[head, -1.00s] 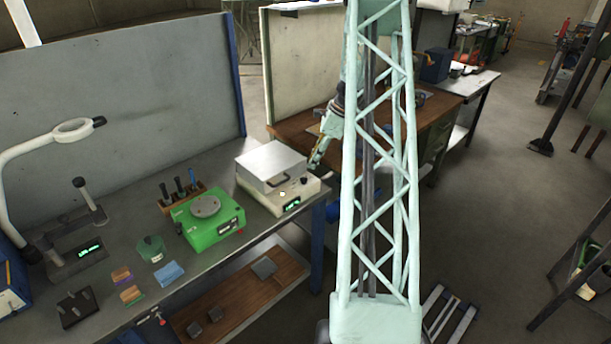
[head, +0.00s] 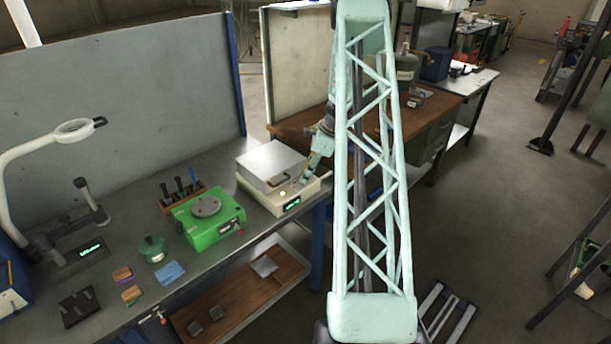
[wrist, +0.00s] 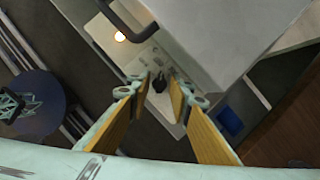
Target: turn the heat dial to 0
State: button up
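The white billet furnace (head: 262,198) stands at the right end of the bench, with a grey lid (head: 268,162) and a green-lit display (head: 292,202) on its front. The heat dial (wrist: 159,85) is a small black knob on the furnace panel in the wrist view; in the head view my gripper hides it. My gripper (wrist: 160,79) is open, its two yellow-padded fingers pointing at the panel. The dial shows between the fingertips with narrow gaps; I cannot tell whether they touch it. The dial's pointer and the display's digits are too small to read.
A dark lid handle (wrist: 125,20) and a glowing lamp (wrist: 120,36) are close to the fingers. A green device (head: 208,222) stands left of the furnace on the grey bench. A wooden-topped table (head: 290,132) stands behind.

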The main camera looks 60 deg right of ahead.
jog(key=shift+c, duration=0.3)
grip_shut()
jog(key=shift+n, duration=0.3)
jog(key=n+g+y+b, duration=0.1)
jog(key=n, duration=0.3)
jog(key=shift+w+d+f+b, duration=0.1)
jog(key=shift+d+b, duration=0.05)
jog(key=shift+b, duration=0.2)
jog(key=shift+n+g+y+b, duration=0.45)
jog(key=shift+n+g, duration=0.25)
jog(key=shift+n, duration=1)
jog(key=shift+w, duration=0.1)
jog(key=shift+o, duration=0.3)
grip_release()
